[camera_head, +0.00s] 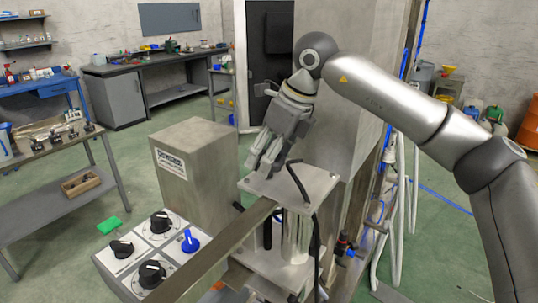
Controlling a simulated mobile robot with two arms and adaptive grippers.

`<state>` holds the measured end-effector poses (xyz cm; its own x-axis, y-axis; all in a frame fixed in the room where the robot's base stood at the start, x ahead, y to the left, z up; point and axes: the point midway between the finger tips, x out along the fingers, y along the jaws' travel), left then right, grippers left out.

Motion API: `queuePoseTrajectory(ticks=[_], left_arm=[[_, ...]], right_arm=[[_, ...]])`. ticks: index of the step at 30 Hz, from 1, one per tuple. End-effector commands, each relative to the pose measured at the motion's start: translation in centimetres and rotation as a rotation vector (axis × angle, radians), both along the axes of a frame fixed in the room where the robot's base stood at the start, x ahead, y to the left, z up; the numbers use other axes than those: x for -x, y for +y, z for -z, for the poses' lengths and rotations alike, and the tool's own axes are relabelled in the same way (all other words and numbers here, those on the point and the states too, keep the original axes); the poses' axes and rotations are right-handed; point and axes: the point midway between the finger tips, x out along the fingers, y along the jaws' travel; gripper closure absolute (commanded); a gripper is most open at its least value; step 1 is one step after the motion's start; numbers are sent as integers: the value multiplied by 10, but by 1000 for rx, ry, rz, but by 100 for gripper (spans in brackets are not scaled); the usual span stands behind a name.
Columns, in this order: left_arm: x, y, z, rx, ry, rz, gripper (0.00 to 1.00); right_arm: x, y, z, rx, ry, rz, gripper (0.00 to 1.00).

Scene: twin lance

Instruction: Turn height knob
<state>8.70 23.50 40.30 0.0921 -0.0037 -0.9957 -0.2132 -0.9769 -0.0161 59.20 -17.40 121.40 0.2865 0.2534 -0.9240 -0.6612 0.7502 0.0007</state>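A grey control panel (180,262) at the lower left carries several knobs. There is a black knob (160,222) at the back, a black knob (121,248) at the left, a black knob (152,274) at the front and a blue knob (190,241) at the right. Their labels are too small to read, so I cannot tell which is the height knob. My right gripper (263,164) points down over the metal machine block, up and right of the panel, apart from all the knobs. Its finger gap is unclear. My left gripper is out of view.
A metal bar (215,255) runs along the panel's right side to the machine block (290,184), which has black cables. A grey box (195,160) stands behind the panel. A workbench (55,180) is at the left. The space above the knobs is clear.

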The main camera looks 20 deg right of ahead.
Motion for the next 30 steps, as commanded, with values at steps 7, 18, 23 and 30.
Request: queuePoseTrajectory(ticks=[7,18,23,30], left_arm=[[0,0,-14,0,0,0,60],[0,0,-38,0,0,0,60],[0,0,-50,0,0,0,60],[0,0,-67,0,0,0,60]], right_arm=[[-2,-1,-3,-3,0,-232,61],[-3,-1,-5,-3,0,-582,61],[-4,-1,-5,-4,-1,-736,61],[-5,-1,-6,-3,-1,-962,61]])
